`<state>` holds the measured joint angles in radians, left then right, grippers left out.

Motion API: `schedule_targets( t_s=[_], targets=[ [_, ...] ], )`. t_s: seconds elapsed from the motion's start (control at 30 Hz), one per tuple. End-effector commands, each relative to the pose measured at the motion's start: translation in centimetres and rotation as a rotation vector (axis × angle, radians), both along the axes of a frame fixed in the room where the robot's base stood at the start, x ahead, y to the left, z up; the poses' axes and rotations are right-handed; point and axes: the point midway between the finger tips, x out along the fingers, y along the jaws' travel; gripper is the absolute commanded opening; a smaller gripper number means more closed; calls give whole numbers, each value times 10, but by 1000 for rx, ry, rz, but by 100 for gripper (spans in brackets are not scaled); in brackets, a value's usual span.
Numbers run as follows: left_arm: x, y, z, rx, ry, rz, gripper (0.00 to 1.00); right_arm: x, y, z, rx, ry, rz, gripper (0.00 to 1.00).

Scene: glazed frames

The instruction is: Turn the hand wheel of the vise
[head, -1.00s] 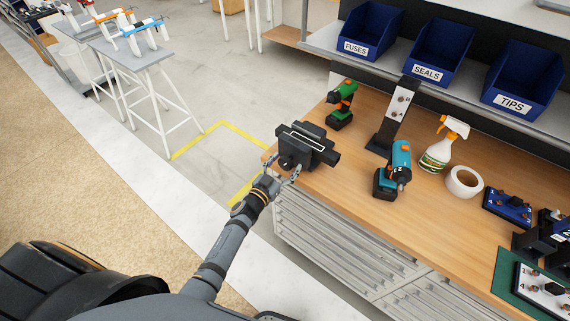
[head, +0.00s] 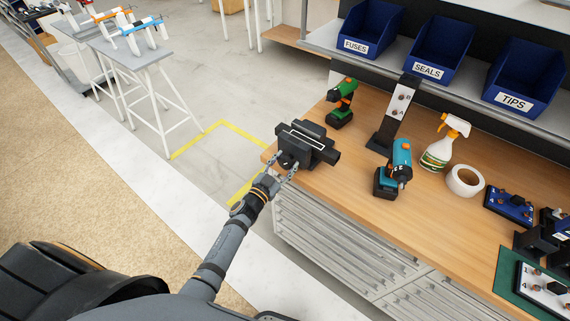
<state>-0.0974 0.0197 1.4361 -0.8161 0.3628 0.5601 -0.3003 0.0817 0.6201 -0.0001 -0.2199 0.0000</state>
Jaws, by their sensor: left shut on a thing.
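The dark vise (head: 308,143) stands at the front left corner of the wooden bench in the head view. Its hand wheel (head: 287,160) is a small dark part on the side that faces me, largely hidden between my fingers. My left gripper (head: 283,164) reaches up from the lower left, with one finger on each side of the wheel. It is shut on the wheel. My right gripper is not in the head view.
A green drill (head: 341,103), a black stand (head: 392,125), a teal drill (head: 393,172), a spray bottle (head: 443,147) and a tape roll (head: 464,182) stand right of the vise. Blue bins (head: 440,55) line the shelf behind.

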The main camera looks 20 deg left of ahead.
Motion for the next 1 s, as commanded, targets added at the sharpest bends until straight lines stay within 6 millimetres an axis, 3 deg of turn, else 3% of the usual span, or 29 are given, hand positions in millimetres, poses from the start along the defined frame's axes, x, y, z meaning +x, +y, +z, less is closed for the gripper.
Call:
schedule_targets(
  t_s=[1.0],
  targets=[
    [0,1,-2,903,-328,-1,19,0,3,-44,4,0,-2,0]
  ],
)
